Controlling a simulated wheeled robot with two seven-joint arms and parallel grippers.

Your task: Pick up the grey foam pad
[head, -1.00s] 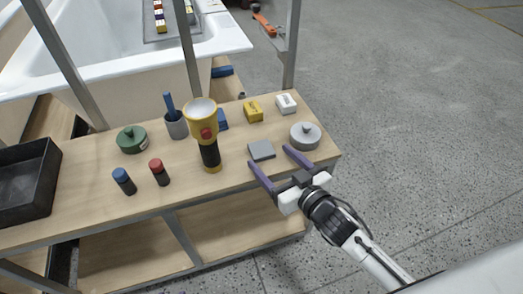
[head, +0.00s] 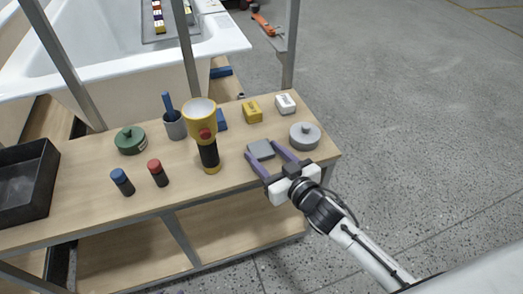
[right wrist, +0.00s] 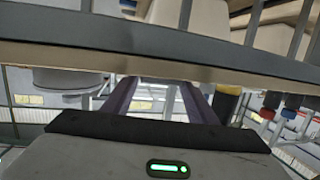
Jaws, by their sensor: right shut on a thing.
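The grey foam pad (head: 262,148) lies near the right end of the wooden bench top, a small flat square. My right gripper (head: 261,151) reaches in from the bench's front edge, with its two purple fingers on either side of the pad. It is shut on the pad, which appears to be still at bench level. In the right wrist view the two fingers (right wrist: 160,98) point away from the camera; the pad is hard to make out between them.
A yellow-and-black flashlight (head: 207,140) stands upright to the left. Yellow (head: 252,112) and white (head: 285,104) blocks sit behind. A metal post (head: 291,45) rises at the bench's back right.

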